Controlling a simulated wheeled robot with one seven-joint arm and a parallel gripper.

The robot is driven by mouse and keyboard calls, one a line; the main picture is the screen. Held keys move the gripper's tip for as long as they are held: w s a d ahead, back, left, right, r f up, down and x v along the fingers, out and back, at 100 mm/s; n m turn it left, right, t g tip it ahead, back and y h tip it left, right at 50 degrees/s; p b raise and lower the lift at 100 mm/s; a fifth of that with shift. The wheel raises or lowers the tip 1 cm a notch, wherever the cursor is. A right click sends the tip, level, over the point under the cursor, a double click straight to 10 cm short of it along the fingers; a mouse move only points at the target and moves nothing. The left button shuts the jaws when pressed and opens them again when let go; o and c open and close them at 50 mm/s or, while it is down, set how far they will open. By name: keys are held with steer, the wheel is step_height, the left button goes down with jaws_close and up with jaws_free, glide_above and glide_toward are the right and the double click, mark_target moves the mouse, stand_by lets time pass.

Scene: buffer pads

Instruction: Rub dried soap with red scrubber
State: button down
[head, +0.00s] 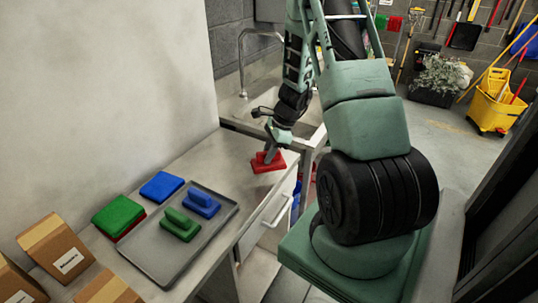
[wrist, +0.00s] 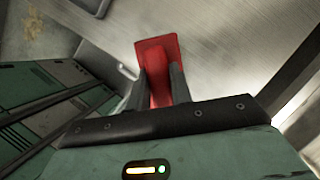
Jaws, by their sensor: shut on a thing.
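My gripper (head: 270,152) is shut on the handle of the red scrubber (head: 268,163) near the far front corner of the counter. The scrubber is low over the counter top; I cannot tell whether its pad touches it. In the wrist view, both fingers (wrist: 158,92) flank the handle of the red scrubber (wrist: 157,50), whose flat base spreads beyond them. A faint tan stain (wrist: 38,20) shows at the upper left of the wrist view, apart from the scrubber; it may be the dried soap. I see no clear soap patch in the head view.
A grey tray (head: 154,258) on the counter holds a blue scrubber (head: 201,203) and a green scrubber (head: 180,225). A blue pad (head: 161,186) and a green pad (head: 117,213) over red lie beside it. Cardboard boxes (head: 58,247) stand nearer. A sink (head: 250,103) lies beyond.

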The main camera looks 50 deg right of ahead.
steer(key=shift+r+p, duration=0.85)
steer(key=shift+r, duration=0.45)
steer(key=shift+a, duration=0.1)
